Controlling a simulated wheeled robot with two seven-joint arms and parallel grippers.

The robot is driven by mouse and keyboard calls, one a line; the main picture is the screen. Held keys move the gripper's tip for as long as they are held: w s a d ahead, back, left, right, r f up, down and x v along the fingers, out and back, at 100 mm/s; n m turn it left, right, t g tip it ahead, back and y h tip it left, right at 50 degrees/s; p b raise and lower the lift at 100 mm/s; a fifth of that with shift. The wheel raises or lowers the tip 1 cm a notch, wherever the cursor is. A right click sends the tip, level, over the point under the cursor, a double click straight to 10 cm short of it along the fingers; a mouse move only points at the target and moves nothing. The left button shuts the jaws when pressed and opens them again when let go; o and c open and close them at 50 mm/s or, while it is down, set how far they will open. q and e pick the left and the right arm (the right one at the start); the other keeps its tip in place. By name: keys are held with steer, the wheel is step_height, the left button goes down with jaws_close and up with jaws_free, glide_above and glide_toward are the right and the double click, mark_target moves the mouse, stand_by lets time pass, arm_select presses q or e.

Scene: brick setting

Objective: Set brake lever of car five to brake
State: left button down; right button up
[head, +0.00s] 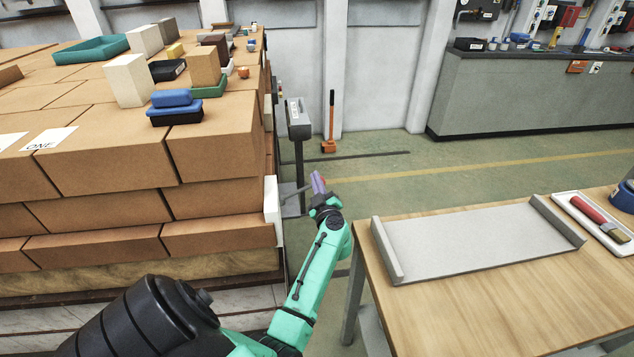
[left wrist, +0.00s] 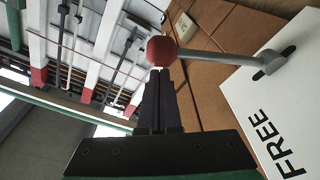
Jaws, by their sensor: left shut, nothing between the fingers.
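The brake lever shows in the left wrist view as a grey rod (left wrist: 215,57) ending in a red ball knob (left wrist: 162,50). It is mounted on a white plate (left wrist: 275,105) that reads FREE near the rod's slotted pivot. In the head view the white plate (head: 272,211) stands edge-on at the right side of the brick stack. My left gripper (left wrist: 159,75) is shut and empty, its fingertips right by the knob; I cannot tell if they touch it. In the head view my left gripper (head: 318,184) reaches beside the plate. No car number is readable on the plate.
The brick stack (head: 105,150) fills the left, with blocks and trays on top. A grey box on a post (head: 298,118) stands behind my gripper. A wooden table (head: 480,300) with a grey tray (head: 480,238) is at right.

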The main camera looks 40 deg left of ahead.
arm_select(q)
steer(key=f+m, duration=0.1)
steer(key=w+f+m, duration=0.1)
steer(key=f+m, duration=0.1)
steer(key=d+f+m+t, duration=0.1)
steer(key=f+m, duration=0.1)
steer(key=shift+w+p, duration=0.4)
arm_select(e)
steer(key=shift+s+a+r, duration=0.1)
steer(key=shift+s+r, duration=0.05)
steer(key=shift+r, duration=0.2)
arm_select(q)
steer(key=shift+r, duration=0.15)
arm_select(e)
steer(key=shift+r, duration=0.1)
